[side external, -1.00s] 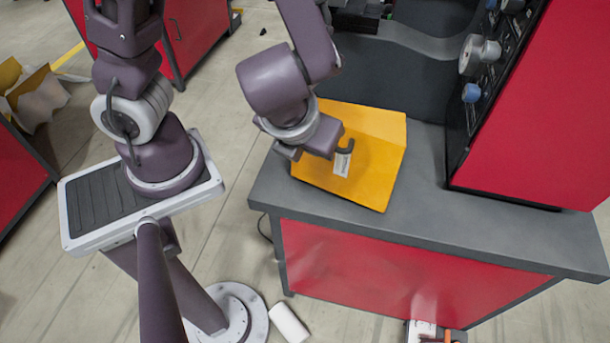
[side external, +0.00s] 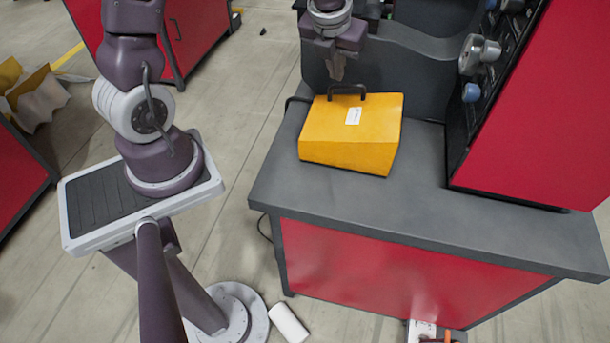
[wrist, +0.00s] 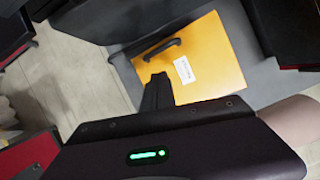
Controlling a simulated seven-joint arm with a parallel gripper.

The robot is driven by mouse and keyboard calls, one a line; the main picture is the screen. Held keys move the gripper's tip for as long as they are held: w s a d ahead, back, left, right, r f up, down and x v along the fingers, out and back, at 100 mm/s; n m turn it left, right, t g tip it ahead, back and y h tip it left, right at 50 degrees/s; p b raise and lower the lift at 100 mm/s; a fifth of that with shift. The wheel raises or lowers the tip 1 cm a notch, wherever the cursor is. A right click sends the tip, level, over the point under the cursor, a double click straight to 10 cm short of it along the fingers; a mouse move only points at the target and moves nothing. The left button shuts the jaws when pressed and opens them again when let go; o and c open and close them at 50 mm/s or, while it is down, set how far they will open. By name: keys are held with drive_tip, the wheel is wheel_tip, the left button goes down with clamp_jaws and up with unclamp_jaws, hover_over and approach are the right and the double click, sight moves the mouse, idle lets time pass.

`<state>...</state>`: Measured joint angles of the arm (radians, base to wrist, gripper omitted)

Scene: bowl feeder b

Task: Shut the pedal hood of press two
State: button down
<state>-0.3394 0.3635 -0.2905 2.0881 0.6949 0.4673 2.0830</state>
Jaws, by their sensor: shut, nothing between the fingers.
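The pedal hood (side external: 340,125) is a yellow wedge-shaped box on the grey bench top. It also shows in the wrist view (wrist: 213,50). Its labelled panel lies low, sloping gently, with the black handle (side external: 347,88) along its far edge; no gap shows from this side. The handle also appears in the wrist view (wrist: 162,48). My gripper (side external: 337,70) is shut and empty, just above and behind the handle, seemingly apart from it. In the wrist view the dark fingers (wrist: 159,85) overlap the hood's edge.
The grey bench top (side external: 450,215) is clear in front of and right of the hood. A tall red cabinet (side external: 545,110) with a black knob panel (side external: 500,70) stands at the right. A dark curved backing (side external: 410,75) rises behind the hood.

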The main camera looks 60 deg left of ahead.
drive_tip(key=shift+g+h, duration=0.4)
drive_tip(key=shift+g, duration=0.1)
drive_tip(key=w+a+f, duration=0.1)
drive_tip(key=w+a, duration=0.1)
drive_tip(key=w+a+f, duration=0.1)
drive_tip(key=f, duration=0.1)
drive_tip(key=shift+w+a, duration=0.4)
drive_tip(key=shift+w+a+f, duration=0.5)
drive_tip(key=shift+f, duration=0.15)
drive_tip(key=s+d+r+n+y, duration=0.1)
drive_tip(key=s+d+r+n, duration=0.2)
drive_tip(key=s+r+n, duration=0.3)
drive_tip(key=s+d+r+n, duration=0.3)
drive_tip(key=s+r+n, duration=0.1)
drive_tip(key=r, duration=0.5)
drive_tip(key=s+d+r+n+t+h, duration=0.1)
drive_tip(key=s+d+n, duration=0.3)
drive_tip(key=s+n, duration=0.4)
drive_tip(key=s+d+r+n+t+h, duration=0.1)
drive_tip(key=s+d+n, duration=0.3)
drive_tip(key=s+n, duration=0.5)
drive_tip(key=r+n+t, duration=0.1)
drive_tip(key=n, duration=0.1)
drive_tip(key=shift+d+n+h, duration=0.15)
drive_tip(key=shift+n+h, duration=0.15)
drive_tip(key=shift+h, duration=0.1)
